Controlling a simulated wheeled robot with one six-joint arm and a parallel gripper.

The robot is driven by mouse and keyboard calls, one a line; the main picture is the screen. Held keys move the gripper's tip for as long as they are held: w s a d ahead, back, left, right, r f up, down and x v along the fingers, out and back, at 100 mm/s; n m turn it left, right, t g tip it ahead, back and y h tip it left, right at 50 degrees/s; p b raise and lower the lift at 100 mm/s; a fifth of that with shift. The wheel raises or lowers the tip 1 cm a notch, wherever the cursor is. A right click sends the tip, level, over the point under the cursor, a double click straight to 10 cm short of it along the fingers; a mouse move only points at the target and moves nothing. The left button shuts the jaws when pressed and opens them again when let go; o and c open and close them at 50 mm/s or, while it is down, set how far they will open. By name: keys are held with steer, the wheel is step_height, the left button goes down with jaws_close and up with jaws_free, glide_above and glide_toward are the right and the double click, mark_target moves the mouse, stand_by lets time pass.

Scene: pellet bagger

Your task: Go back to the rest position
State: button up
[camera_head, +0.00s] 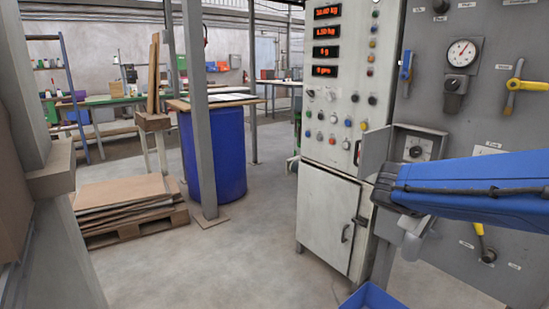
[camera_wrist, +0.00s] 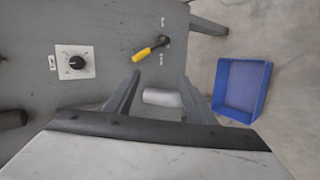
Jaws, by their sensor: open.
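My gripper (camera_wrist: 160,76) shows in the wrist view with its two grey fingers spread apart. Nothing is held in it. A pale cylindrical spout (camera_wrist: 162,98) shows between the fingers; I cannot tell how far it is from them. A grey machine panel (camera_wrist: 110,30) fills the left and upper part of the wrist view.
A blue bin (camera_wrist: 262,100) stands on the floor right of the gripper; its edge shows in the head view (camera_head: 372,297). Yellow-handled lever (camera_wrist: 148,51) and a dial (camera_wrist: 75,62) stick out nearby. A blue drum (camera_head: 215,150), post and pallet (camera_head: 125,235) stand left. Floor between is clear.

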steer(key=s+a+f+m+y, duration=0.2)
steer(key=s+a+f+y, duration=0.2)
steer(key=s+a, duration=0.3)
steer(key=s+a+f+m+y, duration=0.3)
steer(key=s+a+y, duration=0.3)
steer(key=s, duration=0.7)
steer(key=shift+a+f, duration=0.85)
steer(key=shift+f, duration=0.05)
steer(key=shift+c, duration=0.3)
